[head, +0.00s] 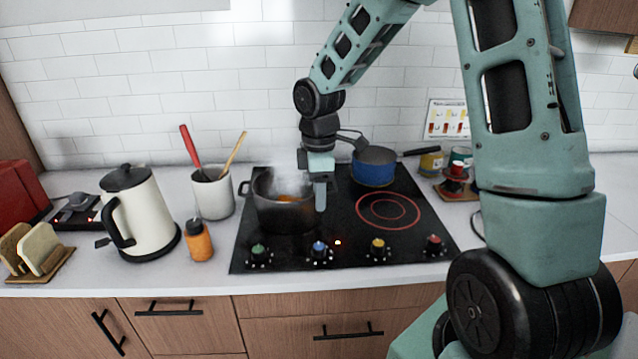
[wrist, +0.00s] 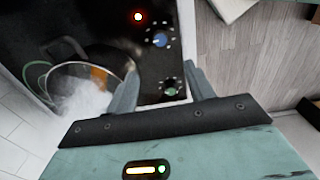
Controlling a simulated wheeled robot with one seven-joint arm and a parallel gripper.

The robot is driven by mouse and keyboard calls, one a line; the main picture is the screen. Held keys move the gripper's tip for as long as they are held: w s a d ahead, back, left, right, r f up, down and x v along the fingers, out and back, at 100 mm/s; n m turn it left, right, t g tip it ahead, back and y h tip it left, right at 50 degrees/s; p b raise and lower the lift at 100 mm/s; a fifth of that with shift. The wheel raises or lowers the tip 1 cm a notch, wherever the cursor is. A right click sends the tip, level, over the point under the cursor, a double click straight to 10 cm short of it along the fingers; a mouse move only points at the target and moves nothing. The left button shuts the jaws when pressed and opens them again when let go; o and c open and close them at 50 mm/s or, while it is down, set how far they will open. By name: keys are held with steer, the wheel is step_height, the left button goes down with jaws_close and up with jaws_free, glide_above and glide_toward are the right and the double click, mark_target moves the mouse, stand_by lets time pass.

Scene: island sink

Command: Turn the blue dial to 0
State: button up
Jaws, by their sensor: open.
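The blue dial (head: 319,251) is on the front strip of the black cooktop (head: 395,235), second from the left. It also shows in the wrist view (wrist: 160,40), beyond my fingertips, with white marks around it. Its exact setting is too small to read. My gripper (head: 320,207) points down over the cooktop, behind the blue dial and beside the steaming dark pot (head: 284,220). In the wrist view my gripper (wrist: 163,78) is open and empty, apart from the dial. The green dial (wrist: 171,91) shows between the fingers there.
A yellow dial (head: 378,249) and a red dial (head: 433,245) are to the right. A red light (head: 337,242) glows beside the blue dial. A blue pan (head: 374,167) stands at the back. A kettle (head: 143,215) and orange bottle (head: 199,242) stand left of the cooktop.

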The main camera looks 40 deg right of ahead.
step_height(320, 180, up, 2)
steer(key=shift+r, duration=0.1)
steer(key=shift+a, duration=0.15)
stand_by(0.5)
steer(key=s+a+r+m, duration=0.1)
steer(key=s+a, duration=0.4)
steer(key=a, duration=0.3)
steer(key=s+a, duration=0.5)
steer(key=a, duration=0.4)
steer(key=s+a+m, duration=0.1)
steer(key=s+a, duration=0.2)
steer(key=s, duration=0.4)
steer(key=s+a+m, duration=0.1)
steer(key=s+a, duration=0.3)
steer(key=s, duration=0.3)
steer(key=shift+s+m+y+b, duration=0.2)
steer(key=shift+m+y+b, duration=0.1)
steer(key=shift+b, duration=0.1)
steer(key=shift+a, duration=0.1)
